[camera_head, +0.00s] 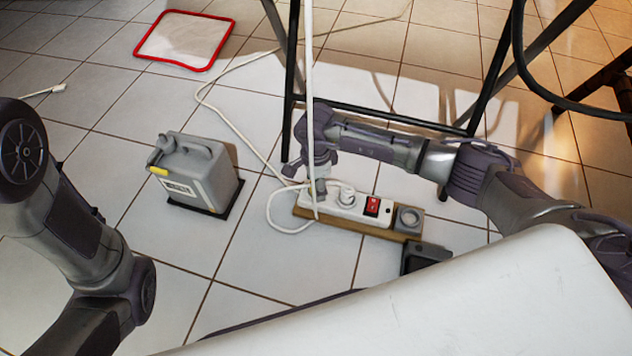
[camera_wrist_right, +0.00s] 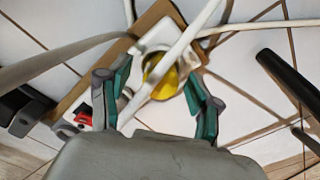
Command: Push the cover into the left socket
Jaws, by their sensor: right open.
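The white power strip (camera_head: 332,206) lies on a wooden board (camera_head: 384,233) on the floor. My right gripper (camera_head: 319,187) points down over its left end and hides the left socket in the head view. In the right wrist view, a round yellow cover (camera_wrist_right: 160,77) sits at the white end of the strip, between the open fingers of my right gripper (camera_wrist_right: 157,103). White cables cross in front of it and partly hide it. I cannot tell how deep it sits. My left arm shows at the left, but its gripper is out of view.
A white plug (camera_head: 346,194) sits in the strip beside the red switch (camera_head: 372,206). A grey round piece (camera_head: 408,217) is on the board's right end. A grey container (camera_head: 197,172) stands left. Black table legs (camera_head: 293,80) rise behind. A white surface (camera_head: 450,300) fills the front.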

